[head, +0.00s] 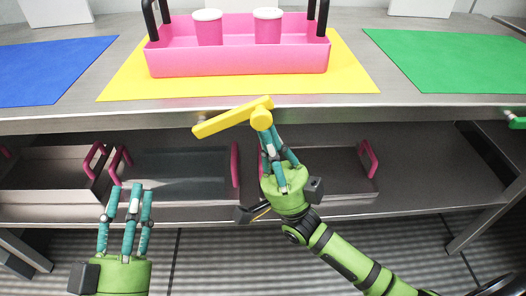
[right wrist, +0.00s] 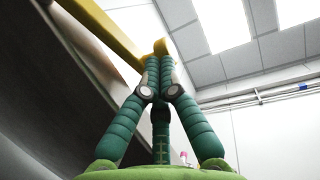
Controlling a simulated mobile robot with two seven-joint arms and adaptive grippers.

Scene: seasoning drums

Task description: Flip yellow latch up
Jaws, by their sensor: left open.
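The yellow latch (head: 235,117) is on the front edge of the steel table, below the pink caddy. Its bar is tilted, with the left end lower and the right end higher, and a round yellow hub sits near its right end. My right gripper (head: 270,137) is just below the hub, fingers pointing up, tips at or touching the latch. In the right wrist view its fingers (right wrist: 159,68) come together at the yellow latch (right wrist: 105,30); I cannot see the latch held between them. My left gripper (head: 130,190) is open and empty at the lower left, away from the latch.
A pink caddy (head: 238,62) with two pink cups stands on a yellow mat (head: 125,85). A blue mat (head: 45,70) lies left, a green mat (head: 455,60) right. A green latch (head: 516,121) is at the right edge. Trays with pink handles (head: 367,158) fill the lower shelf.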

